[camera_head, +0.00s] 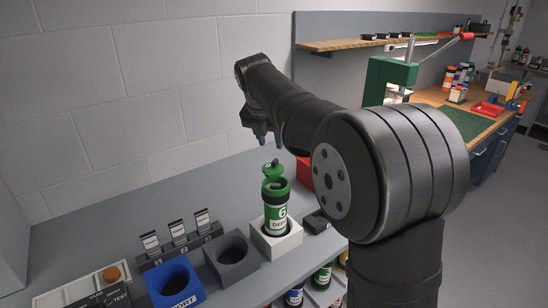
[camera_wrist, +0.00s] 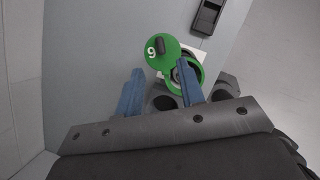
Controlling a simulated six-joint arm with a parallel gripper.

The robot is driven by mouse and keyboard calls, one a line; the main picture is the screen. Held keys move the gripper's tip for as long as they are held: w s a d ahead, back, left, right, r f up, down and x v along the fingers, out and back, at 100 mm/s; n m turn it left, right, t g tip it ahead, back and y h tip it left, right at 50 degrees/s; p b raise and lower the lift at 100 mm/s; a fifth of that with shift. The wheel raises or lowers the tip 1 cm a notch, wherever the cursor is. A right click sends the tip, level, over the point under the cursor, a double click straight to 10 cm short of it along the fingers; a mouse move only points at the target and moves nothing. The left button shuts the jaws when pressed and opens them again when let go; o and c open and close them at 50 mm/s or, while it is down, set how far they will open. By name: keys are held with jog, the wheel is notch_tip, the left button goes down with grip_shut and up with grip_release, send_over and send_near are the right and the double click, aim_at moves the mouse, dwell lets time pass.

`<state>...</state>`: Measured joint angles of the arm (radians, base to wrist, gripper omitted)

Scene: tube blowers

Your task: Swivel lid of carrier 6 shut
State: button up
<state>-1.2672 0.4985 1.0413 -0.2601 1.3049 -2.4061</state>
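Carrier 6 (camera_head: 276,212), a green and white canister marked 6, stands upright in a white square holder (camera_head: 291,240) on the grey counter. Its round green lid (camera_head: 273,168) is swung to one side, leaving the mouth partly uncovered. In the wrist view the lid (camera_wrist: 157,57), marked 6 with a dark knob, overlaps one side of the green rim (camera_wrist: 200,73). My gripper (camera_wrist: 162,92) is open, with its blue fingers apart and nothing between them. In the head view my gripper (camera_head: 268,141) is above and slightly behind the carrier, clear of the lid.
A blue holder (camera_head: 174,283) and a dark grey holder (camera_head: 234,259) stand left of the carrier, with several small label cards (camera_head: 178,231) behind. A red object (camera_head: 304,172) is behind right, and a small black device (camera_head: 318,221) lies to the right. Other canisters (camera_head: 322,277) sit below in front.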

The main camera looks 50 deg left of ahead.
aim_at(275, 160)
jog(key=x, duration=0.8)
jog(key=shift+c, duration=0.3)
